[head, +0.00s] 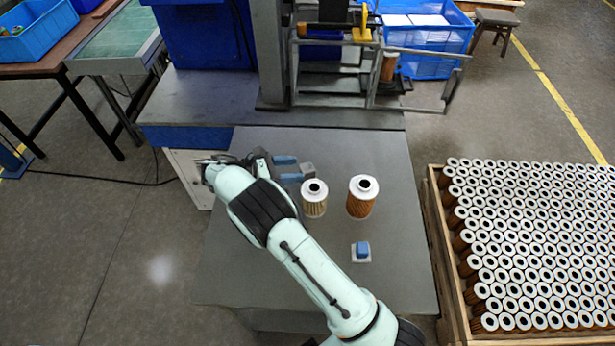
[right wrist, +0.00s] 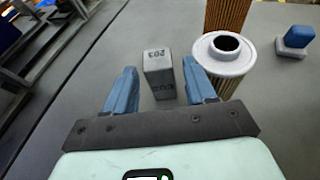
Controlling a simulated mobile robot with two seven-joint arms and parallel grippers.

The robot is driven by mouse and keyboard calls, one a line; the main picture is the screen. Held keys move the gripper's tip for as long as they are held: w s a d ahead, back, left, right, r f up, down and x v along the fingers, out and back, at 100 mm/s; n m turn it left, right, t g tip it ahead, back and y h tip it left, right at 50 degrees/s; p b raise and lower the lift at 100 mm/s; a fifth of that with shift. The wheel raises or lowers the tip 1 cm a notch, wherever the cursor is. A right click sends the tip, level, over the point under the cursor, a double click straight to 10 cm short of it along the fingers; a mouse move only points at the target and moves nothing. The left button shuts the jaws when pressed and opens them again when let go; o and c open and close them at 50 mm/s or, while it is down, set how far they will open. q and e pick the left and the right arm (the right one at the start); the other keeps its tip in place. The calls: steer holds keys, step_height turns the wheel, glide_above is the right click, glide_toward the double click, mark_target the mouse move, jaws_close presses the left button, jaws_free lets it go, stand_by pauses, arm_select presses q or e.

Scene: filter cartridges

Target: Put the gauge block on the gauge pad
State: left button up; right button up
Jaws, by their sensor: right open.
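The gauge block (head: 308,169) is a small grey upright block with dark figures on it, standing on the grey table. In the right wrist view the gauge block (right wrist: 158,74) shows between and just ahead of the fingertips, with a gap on each side. My right gripper (head: 289,169) has blue fingers and is open and empty; it also shows in the right wrist view (right wrist: 160,85). A pale square pad (head: 355,259), seemingly the gauge pad, lies nearer the table's front with a blue block (head: 362,248) on it. My left gripper is out of view.
Two filter cartridges stand right of the gauge block: a smaller pale one (head: 314,204) and a larger orange-brown one (head: 361,203). The smaller is close to my right finger. A wooden crate (head: 434,220) full of cartridges stands right of the table. A metal frame (head: 335,101) stands behind.

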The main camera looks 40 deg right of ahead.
mark_target(305, 167)
steer(key=x, duration=0.5)
steer(key=shift+w+d+f, duration=0.15)
steer(key=shift+d+f, duration=0.1)
steer(key=shift+d, duration=0.1)
jaws_close()
steer(key=shift+r, duration=0.1)
